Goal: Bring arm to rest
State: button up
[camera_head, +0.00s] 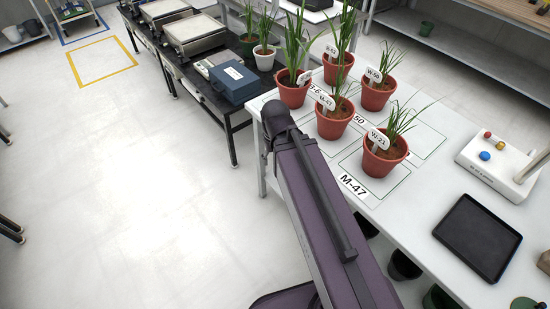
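My own purple arm link runs up from the bottom of the view to a dark joint at the left edge of the white table (440,135). The parts past that joint are hidden or out of sight, and my gripper does not show. Terracotta pots with grassy plants stand on the table to the right of my arm. The closest pot (384,158) carries a tag reading W-21 and stands by a floor-plan label (353,186) reading M-47. Other tagged pots (335,120) stand behind it.
A black tray (477,238) and a white box with coloured buttons (497,165) lie on the table's right side. A dark bench (205,100) with scales, a blue case (233,82) and two potted plants stands behind. Pale floor (100,190) at left is clear.

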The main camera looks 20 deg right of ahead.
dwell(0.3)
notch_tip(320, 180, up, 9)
jog(key=p, duration=0.8)
jog(key=shift+p, duration=0.4)
dwell(0.7)
